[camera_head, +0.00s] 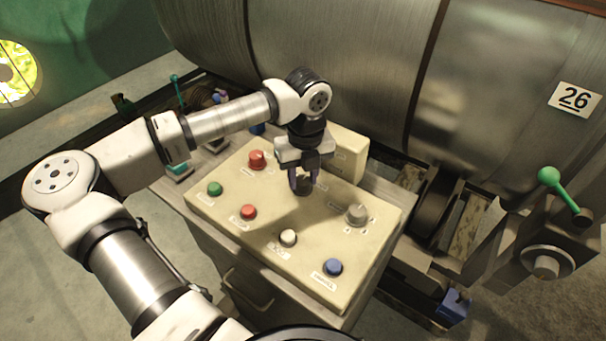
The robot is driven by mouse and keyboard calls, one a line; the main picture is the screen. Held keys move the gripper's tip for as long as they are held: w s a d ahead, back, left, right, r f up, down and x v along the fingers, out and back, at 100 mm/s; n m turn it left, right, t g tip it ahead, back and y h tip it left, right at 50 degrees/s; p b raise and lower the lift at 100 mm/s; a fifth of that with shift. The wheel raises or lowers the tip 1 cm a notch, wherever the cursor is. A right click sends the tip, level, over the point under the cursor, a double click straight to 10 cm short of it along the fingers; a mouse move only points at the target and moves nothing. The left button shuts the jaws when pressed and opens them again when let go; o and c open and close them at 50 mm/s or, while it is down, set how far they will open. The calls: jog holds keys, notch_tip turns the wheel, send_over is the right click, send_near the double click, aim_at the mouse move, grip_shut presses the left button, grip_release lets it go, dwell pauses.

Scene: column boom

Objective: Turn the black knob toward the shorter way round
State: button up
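The black knob (304,186) is on the cream control panel (330,225), in its upper middle part. My gripper (303,182) is directly above it, pointing down, with its dark purple fingers on either side of the knob. The fingers hide part of the knob and its pointer. I cannot tell whether they touch it or stand slightly apart from it.
A red knob (257,160) is to the left and a grey knob (357,214) to the right. Green (215,188), red (248,212), white (288,237) and blue (333,267) buttons line the front. A cream box (347,153) rises behind. A large metal drum (340,60) stands beyond.

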jog(key=shift+c, duration=1.1)
jog(key=shift+f+m+b, duration=0.15)
jog(key=shift+m+b, duration=0.15)
jog(key=shift+b, duration=0.35)
jog(key=shift+f+m+b, duration=0.1)
jog(key=shift+m+b, duration=0.2)
jog(key=shift+b, duration=0.15)
jog(key=m+b, duration=0.2)
jog(key=b, duration=0.1)
jog(key=m+b, duration=0.3)
jog(key=shift+r+m+b, duration=0.2)
jog(key=shift+m+b, duration=0.7)
jog(key=shift+m, duration=0.4)
